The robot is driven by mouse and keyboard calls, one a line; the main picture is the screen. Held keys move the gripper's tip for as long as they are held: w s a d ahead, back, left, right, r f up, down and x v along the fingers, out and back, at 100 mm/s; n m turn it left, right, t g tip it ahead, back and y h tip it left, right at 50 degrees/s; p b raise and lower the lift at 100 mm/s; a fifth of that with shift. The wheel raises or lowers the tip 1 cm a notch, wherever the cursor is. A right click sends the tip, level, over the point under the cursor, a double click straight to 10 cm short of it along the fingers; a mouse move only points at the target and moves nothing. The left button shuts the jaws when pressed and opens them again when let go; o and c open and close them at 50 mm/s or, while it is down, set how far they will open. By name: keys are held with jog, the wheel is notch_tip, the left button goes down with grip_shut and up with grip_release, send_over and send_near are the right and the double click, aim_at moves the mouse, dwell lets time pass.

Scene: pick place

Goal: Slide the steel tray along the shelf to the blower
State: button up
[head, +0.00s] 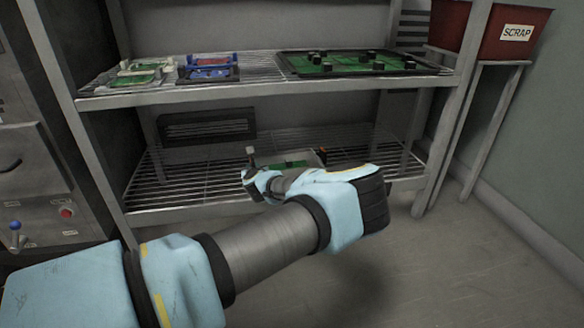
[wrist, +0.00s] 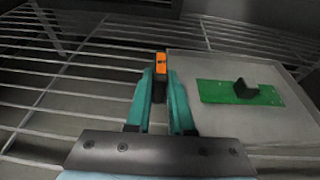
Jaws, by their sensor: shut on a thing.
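The steel tray (head: 311,157) lies on the lower wire shelf, partly hidden behind my gripper (head: 256,177) in the head view. A green board with a black part lies on the tray; the wrist view shows the tray (wrist: 240,126) to the right of my gripper (wrist: 160,78). My teal fingers are shut on a dark upright piece with an orange face at the tray's left edge, which looks like its handle. Another small orange and dark piece stands at the tray's right end in the head view. A dark slatted box, apparently the blower (head: 207,127), stands at the shelf's back left.
The upper shelf holds small white and blue fixtures (head: 208,70) and a large black tray of green boards (head: 355,64). Shelf posts stand at both sides. Lower shelf wires (head: 165,195) left of my gripper are bare. A red SCRAP bin (head: 508,36) stands right.

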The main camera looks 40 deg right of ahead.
aim_at(176, 186)
grip_shut()
jog(key=shift+w+a+r, duration=0.1)
jog(key=shift+w+a, duration=0.15)
jog(key=shift+a, duration=0.2)
jog(key=shift+w+a+p, duration=0.45)
jog(key=shift+w+a, duration=0.05)
jog(key=shift+a, duration=0.65)
jog(key=shift+w+a+p, duration=0.4)
jog(key=shift+w+a, duration=0.1)
jog(key=shift+a, duration=0.6)
jog(key=shift+w+a+p, duration=0.45)
jog(key=shift+w+a, duration=0.05)
jog(key=shift+a, duration=0.65)
jog(key=shift+w+a+p, duration=0.4)
jog(key=shift+w+a, duration=0.8)
jog(key=shift+a, duration=1.55)
jog(key=shift+w+a+p, duration=0.35)
jog(key=shift+w+a, duration=0.9)
jog(key=shift+a, duration=1.5)
jog(key=shift+w+a+p, duration=0.4)
jog(key=shift+w+a, duration=0.8)
jog(key=shift+a, duration=1.55)
jog(key=o, duration=0.8)
grip_release()
jog(key=shift+f, duration=0.2)
